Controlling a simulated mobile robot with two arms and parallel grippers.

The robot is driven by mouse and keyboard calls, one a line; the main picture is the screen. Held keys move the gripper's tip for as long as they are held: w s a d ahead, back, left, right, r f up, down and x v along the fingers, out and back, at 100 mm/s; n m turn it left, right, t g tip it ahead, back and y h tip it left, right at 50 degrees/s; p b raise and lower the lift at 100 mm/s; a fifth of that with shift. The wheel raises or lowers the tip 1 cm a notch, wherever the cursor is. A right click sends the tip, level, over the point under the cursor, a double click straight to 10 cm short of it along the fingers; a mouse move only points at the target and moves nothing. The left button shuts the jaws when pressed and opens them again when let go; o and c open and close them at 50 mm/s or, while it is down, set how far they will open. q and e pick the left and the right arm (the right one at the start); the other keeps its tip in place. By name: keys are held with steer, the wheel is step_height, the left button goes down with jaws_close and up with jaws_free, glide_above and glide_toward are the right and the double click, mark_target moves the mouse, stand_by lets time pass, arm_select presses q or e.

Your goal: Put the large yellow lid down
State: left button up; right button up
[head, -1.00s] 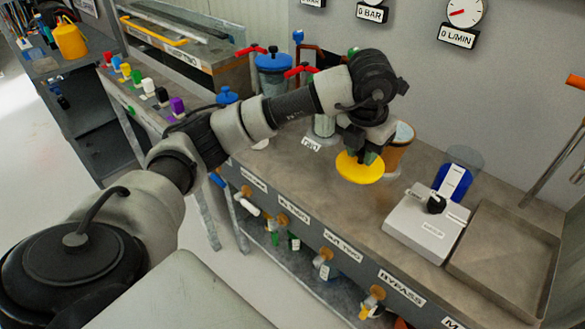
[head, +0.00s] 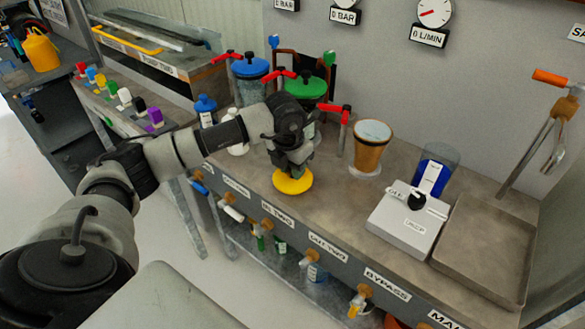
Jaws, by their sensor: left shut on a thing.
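The large yellow lid (head: 293,182) is a round disc in the head view, under my left gripper (head: 292,168). My left gripper points down and is shut on the lid, near the front edge of the grey bench (head: 333,212). I cannot tell whether the lid touches the bench top or is a little above it. A tan cup-like vessel (head: 370,146) with an open top stands to the right of the lid, near the wall. My right gripper is not in view.
A white box with a black knob (head: 411,217) and a shallow metal tray (head: 485,250) stand on the right. Vessels with a blue lid (head: 250,67) and a green lid (head: 306,87) and red-handled valves stand behind my arm. The bench between lid and white box is clear.

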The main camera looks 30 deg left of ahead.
mark_target(288, 181)
arm_select(q)
steer(key=shift+f, duration=0.45)
steer(key=shift+f, duration=0.2)
steer(key=o, duration=0.9)
steer(key=shift+o, duration=0.2)
steer(key=shift+r, duration=0.1)
step_height(288, 181, up, 12)
steer(key=s, duration=0.1)
steer(key=shift+s, duration=0.4)
